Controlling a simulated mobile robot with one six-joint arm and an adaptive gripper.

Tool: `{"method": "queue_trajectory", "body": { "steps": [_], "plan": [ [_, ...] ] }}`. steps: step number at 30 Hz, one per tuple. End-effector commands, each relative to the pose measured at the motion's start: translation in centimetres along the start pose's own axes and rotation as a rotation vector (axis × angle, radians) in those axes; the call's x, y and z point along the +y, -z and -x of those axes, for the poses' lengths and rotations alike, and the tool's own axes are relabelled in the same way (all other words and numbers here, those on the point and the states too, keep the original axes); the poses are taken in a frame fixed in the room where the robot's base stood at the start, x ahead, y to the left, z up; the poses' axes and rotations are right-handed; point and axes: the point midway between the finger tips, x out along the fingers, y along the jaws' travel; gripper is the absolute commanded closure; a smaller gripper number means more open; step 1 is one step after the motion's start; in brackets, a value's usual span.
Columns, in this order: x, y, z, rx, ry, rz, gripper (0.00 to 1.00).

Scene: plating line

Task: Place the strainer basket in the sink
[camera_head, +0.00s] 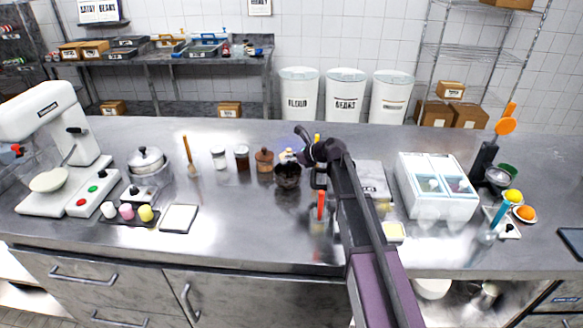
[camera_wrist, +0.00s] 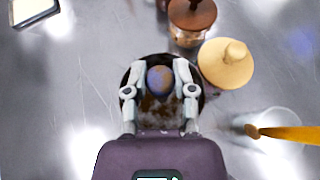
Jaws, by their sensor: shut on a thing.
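My gripper (camera_wrist: 160,70) has its fingers closed around a round-topped thing (camera_wrist: 160,79) mottled blue and brown. That thing stands up from a dark round bowl (camera_wrist: 150,110), and whether the two are joined I cannot tell. The bowl shows in the head view (camera_head: 288,178) on the steel counter, below the end of my arm. I cannot make out a strainer basket for certain in either view. No sink is clearly recognisable. A white two-compartment box (camera_head: 415,205) stands on the counter right of my arm.
A brown-lidded jar (camera_wrist: 190,22) and a cream knobbed lid (camera_wrist: 226,65) are close to my gripper. An orange handle (camera_wrist: 285,134) leans over a clear glass. A white mixer (camera_head: 50,125) stands at left. Bare counter (camera_head: 240,225) lies in front of the jars.

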Motion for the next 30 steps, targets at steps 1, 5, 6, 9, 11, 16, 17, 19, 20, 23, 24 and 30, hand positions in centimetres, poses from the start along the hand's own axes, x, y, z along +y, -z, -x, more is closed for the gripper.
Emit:
{"method": "queue_trajectory", "body": {
  "steps": [1, 5, 6, 9, 11, 16, 17, 19, 20, 23, 24, 30],
  "plan": [
    [0.0, 0.8, -0.4, 0.0, 0.0, 0.0, 1.0],
    [0.0, 1.6, -0.8, 0.0, 0.0, 0.0, 1.0],
    [0.0, 1.8, -0.9, 0.0, 0.0, 0.0, 1.0],
    [0.0, 2.0, -1.0, 0.0, 0.001, -0.001, 1.0],
    [0.0, 2.0, -1.0, 0.0, 0.001, -0.001, 1.0],
    [-0.1, 2.0, -1.0, 0.0, 0.001, -0.001, 1.0],
    [-0.1, 2.0, -1.0, 0.0, 0.001, -0.001, 1.0],
    [-0.1, 2.0, -1.0, 0.0, 0.001, -0.001, 1.0],
    [-0.1, 2.0, -1.0, 0.0, 0.001, -0.001, 1.0],
    [-0.1, 2.2, -1.1, 0.0, 0.001, -0.001, 1.0],
    [-0.1, 2.3, -1.1, 0.0, 0.001, -0.001, 1.0],
    [-0.1, 2.2, -1.1, 0.0, 0.002, -0.001, 0.32]
  ]
}}
